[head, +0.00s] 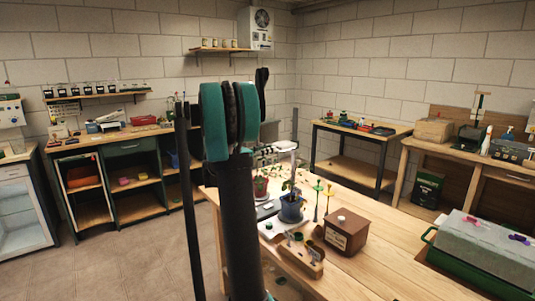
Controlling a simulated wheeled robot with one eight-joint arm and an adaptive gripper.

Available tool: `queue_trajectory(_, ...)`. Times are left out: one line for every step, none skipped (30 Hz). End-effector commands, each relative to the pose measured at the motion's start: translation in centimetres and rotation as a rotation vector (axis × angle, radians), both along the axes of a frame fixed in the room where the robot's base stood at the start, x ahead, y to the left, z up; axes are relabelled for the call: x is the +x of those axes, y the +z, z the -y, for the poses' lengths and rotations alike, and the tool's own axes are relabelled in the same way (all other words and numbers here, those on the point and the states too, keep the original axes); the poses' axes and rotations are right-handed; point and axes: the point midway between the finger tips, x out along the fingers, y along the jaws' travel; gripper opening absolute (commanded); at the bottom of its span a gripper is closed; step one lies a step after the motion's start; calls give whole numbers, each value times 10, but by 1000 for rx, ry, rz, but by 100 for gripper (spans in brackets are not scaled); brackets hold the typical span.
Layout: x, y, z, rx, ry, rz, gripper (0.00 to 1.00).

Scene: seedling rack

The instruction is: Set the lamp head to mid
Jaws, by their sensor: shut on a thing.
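The lamp, with a pale flat head (286,146) on a thin upright stem, stands on the near wooden table, just right of my arm. The stem rises behind a blue pot with a seedling (291,208). My gripper (266,151) shows only as a small dark part at the left end of the lamp head, shut on it. My teal and black arm hides much of the gripper and the left part of the lamp. The head sits at the upper part of the visible stem; its exact height setting cannot be read.
On the near table are a brown box (346,233), a small wooden tray (300,262), yellow and green stakes (318,200), and a green crate with a clear cover (485,250) at the right. Shelves and benches line the walls. Floor is clear at left.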

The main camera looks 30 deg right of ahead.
Motion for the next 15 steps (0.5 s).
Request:
queue_trajectory(0,10,0,-1,1,0,0)
queue_trajectory(0,16,0,-1,1,0,0)
queue_trajectory(0,23,0,-1,1,1,0)
queue_trajectory(0,28,0,-1,0,1,0)
queue_trajectory(0,32,0,-1,0,1,0)
queue_trajectory(0,37,0,-1,1,1,0)
queue_trajectory(0,41,0,-1,0,1,0)
queue_trajectory(0,43,0,-1,1,1,0)
queue_trajectory(0,46,0,-1,0,1,0)
queue_trajectory(0,47,0,-1,0,1,0)
queue_trajectory(0,47,0,-1,0,1,0)
queue_trajectory(0,47,0,-2,0,0,0)
queue_trajectory(0,47,0,-2,0,0,0)
queue_trajectory(0,47,0,-2,0,0,0)
queue_trajectory(0,47,0,-2,0,0,0)
